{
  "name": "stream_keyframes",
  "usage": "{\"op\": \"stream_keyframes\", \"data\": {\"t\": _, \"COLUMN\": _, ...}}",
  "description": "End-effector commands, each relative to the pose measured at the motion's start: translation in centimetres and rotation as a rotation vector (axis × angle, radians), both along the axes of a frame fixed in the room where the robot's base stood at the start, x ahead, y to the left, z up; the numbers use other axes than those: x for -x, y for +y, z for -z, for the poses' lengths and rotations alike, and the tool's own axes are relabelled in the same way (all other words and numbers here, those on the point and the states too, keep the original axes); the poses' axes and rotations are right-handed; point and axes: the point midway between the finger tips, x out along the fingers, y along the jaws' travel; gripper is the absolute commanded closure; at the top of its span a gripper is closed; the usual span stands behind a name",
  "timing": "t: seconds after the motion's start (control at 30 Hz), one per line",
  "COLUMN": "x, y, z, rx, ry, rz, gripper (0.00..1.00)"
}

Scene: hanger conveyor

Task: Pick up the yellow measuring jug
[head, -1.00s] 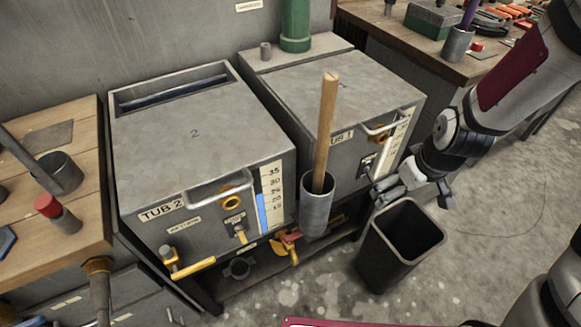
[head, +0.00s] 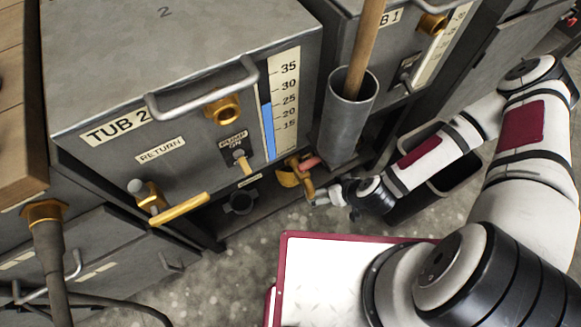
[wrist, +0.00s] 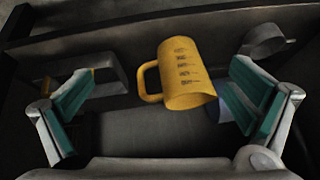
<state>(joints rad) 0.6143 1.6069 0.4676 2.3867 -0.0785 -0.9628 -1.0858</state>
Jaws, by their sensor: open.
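The yellow measuring jug (wrist: 190,78) shows in the wrist view, with dark graduation marks on its side and its handle to the left. It looks tilted, and it lies between my gripper's two spread fingers, with gaps on both sides. My gripper (wrist: 162,72) is open and empty, its teal pads facing each other. In the head view my gripper (head: 326,193) is low in front of the tubs, beside a yellow-orange shape (head: 288,178) under Tub 2. I cannot tell for sure whether that shape is the jug.
Tub 2 (head: 185,85) stands above with a yellow lever (head: 180,209) sticking out at its lower left. A grey cylinder (head: 347,118) holding a wooden handle hangs close above my gripper. A dark bin (head: 440,187) stands behind my forearm.

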Motion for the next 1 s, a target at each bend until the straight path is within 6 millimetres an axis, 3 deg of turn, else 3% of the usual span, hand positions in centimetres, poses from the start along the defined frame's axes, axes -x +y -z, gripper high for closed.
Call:
{"op": "stream_keyframes", "data": {"t": 0.03, "x": 0.7, "y": 0.8, "z": 1.4, "rx": -0.011, "ry": 0.002, "rz": 0.015, "gripper": 0.0}}
{"op": "stream_keyframes", "data": {"t": 0.1, "x": 1.1, "y": 1.4, "z": 2.2, "rx": -0.015, "ry": -0.004, "rz": 0.029, "gripper": 0.0}}
{"op": "stream_keyframes", "data": {"t": 0.3, "x": 1.2, "y": 2.5, "z": 3.2, "rx": -0.018, "ry": -0.017, "rz": 0.047, "gripper": 0.0}}
{"op": "stream_keyframes", "data": {"t": 0.8, "x": -5.6, "y": 8.2, "z": 3.2, "rx": -0.019, "ry": -0.016, "rz": 0.047, "gripper": 0.0}}
{"op": "stream_keyframes", "data": {"t": 1.0, "x": -6.8, "y": 9.1, "z": 3.1, "rx": -0.017, "ry": -0.015, "rz": 0.046, "gripper": 0.0}}
